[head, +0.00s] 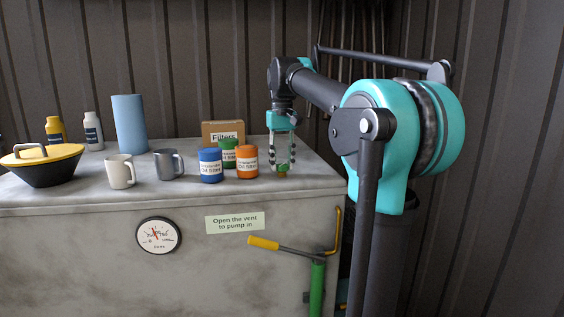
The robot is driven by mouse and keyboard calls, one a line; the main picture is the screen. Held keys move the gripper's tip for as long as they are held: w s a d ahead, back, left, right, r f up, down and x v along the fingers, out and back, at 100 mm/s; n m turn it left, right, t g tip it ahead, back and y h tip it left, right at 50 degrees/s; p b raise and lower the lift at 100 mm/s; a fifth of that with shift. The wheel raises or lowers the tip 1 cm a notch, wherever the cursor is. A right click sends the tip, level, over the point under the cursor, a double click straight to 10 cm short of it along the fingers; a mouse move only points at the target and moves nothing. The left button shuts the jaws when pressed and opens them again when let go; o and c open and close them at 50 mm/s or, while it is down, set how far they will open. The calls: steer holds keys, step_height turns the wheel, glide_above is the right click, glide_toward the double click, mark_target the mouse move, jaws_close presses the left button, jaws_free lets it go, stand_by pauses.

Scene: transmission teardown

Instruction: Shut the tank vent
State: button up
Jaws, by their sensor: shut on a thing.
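The tank (90,235) is a grey, worn metal box with a flat top and a sign on its front reading "Open the vent to pump in". The vent (281,175) appears as a small brass and green fitting on the tank's top, near the right end. My gripper (281,166) points straight down over it, with its fingers shut on the vent. The fingers hide part of the vent, and I cannot tell how far it is turned.
Blue (210,165), green (228,150) and orange (247,161) cans stand just left of my gripper, before a Filters box (222,127). Two mugs, a blue roll (129,124) and a yellow-lidded bowl (41,165) stand further left. A green hand pump (317,285) is at the front.

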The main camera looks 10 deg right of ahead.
mark_target(282, 165)
steer(key=m, duration=0.5)
steer(key=shift+m, duration=0.3)
steer(key=m, duration=0.4)
steer(key=shift+m, duration=0.3)
steer(key=o, duration=1.2)
steer(key=shift+c, duration=0.2)
steer(key=shift+r, duration=0.1)
step_height(282, 165, up, 12)
